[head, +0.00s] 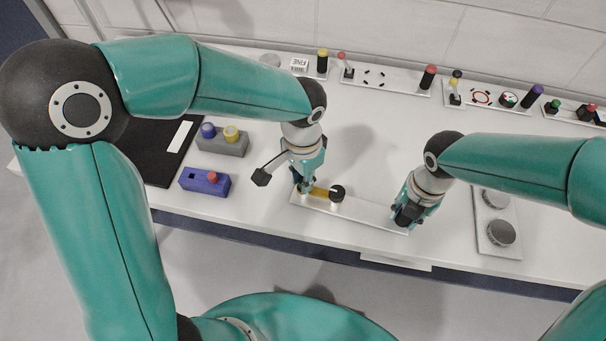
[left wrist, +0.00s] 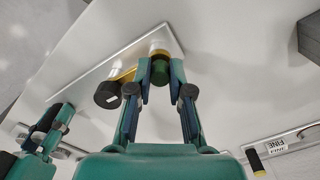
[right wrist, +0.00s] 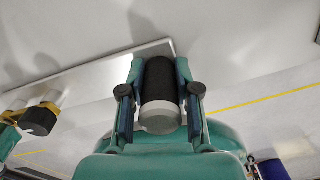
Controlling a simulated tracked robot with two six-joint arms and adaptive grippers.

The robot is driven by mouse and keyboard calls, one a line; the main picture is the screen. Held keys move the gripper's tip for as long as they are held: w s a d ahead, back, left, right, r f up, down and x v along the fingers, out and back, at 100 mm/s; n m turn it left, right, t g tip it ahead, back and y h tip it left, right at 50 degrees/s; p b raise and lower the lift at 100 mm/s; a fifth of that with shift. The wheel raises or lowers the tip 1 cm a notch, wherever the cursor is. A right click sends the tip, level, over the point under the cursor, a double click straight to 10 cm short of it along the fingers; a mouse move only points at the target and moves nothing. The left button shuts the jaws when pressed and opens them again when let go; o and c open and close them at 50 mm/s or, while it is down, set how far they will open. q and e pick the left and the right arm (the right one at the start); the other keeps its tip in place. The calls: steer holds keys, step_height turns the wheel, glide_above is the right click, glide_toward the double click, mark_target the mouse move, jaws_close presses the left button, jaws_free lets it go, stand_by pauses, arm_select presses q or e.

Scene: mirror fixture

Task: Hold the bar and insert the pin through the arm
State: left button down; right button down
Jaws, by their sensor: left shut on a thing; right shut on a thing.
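A long white plate (head: 365,212) lies at the table's front edge and carries a yellow arm (head: 322,192) with a black knob (head: 337,193). My left gripper (head: 304,188) is at the plate's left end, shut on a green piece (left wrist: 160,72) beside a white round part (left wrist: 162,40). The yellow arm (left wrist: 124,72) runs from there to the black knob (left wrist: 107,95). My right gripper (head: 405,216) is at the plate's right end, shut on a black cylinder with a grey end (right wrist: 158,85). Whether this cylinder touches the plate, and which held piece is the pin, I cannot tell.
A blue block with a red peg (head: 205,181) and a grey block with blue and yellow pegs (head: 222,140) stand left. A panel with two grey discs (head: 497,218) lies right. Panels with coloured handles (head: 385,77) line the back. The middle table is clear.

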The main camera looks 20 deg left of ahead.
arm_select(q)
steer(key=shift+f, duration=0.25)
steer(key=c, duration=1)
jaws_free()
step_height(320, 180, up, 12)
steer(key=shift+f, duration=0.1)
steer(key=shift+o, duration=0.2)
